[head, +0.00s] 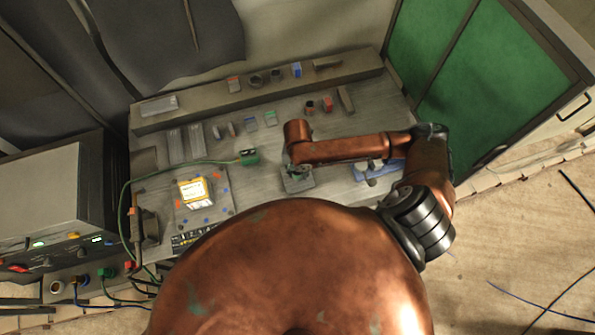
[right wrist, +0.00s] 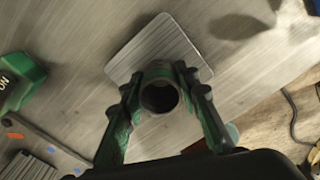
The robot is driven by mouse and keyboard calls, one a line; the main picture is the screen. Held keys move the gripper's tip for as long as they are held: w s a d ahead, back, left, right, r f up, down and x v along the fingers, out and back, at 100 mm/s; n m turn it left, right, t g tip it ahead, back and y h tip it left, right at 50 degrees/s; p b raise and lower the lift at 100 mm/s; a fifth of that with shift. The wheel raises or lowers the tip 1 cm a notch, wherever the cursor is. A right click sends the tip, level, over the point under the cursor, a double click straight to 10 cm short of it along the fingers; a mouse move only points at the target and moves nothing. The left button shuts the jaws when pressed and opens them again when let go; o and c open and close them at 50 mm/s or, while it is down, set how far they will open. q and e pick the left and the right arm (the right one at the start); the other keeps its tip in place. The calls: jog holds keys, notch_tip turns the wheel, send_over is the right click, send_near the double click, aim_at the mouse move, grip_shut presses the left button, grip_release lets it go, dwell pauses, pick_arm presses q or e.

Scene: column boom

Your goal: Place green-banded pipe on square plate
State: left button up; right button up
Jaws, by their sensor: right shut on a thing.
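My right gripper (right wrist: 161,84) has green fingers and is shut on a hollow grey pipe (right wrist: 160,97), gripped from both sides. The square plate (right wrist: 152,42), pale metal with rounded corners, lies directly beneath and beyond the pipe in the right wrist view. Whether the pipe touches the plate cannot be told. In the head view the right gripper (head: 298,171) is small and partly hidden by my arm, over the square plate (head: 297,186). My left gripper is not in view.
A green device (head: 249,157) with a cable stands left of the plate. A yellow device (head: 194,190) lies on a marked board further left. A blue holder (head: 385,168) is to the right. Several small blocks stand along the raised back ledge (head: 215,103).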

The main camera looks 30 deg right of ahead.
jog(key=o, duration=1.3)
notch_tip(320, 180, up, 12)
jog(key=shift+r, duration=0.1)
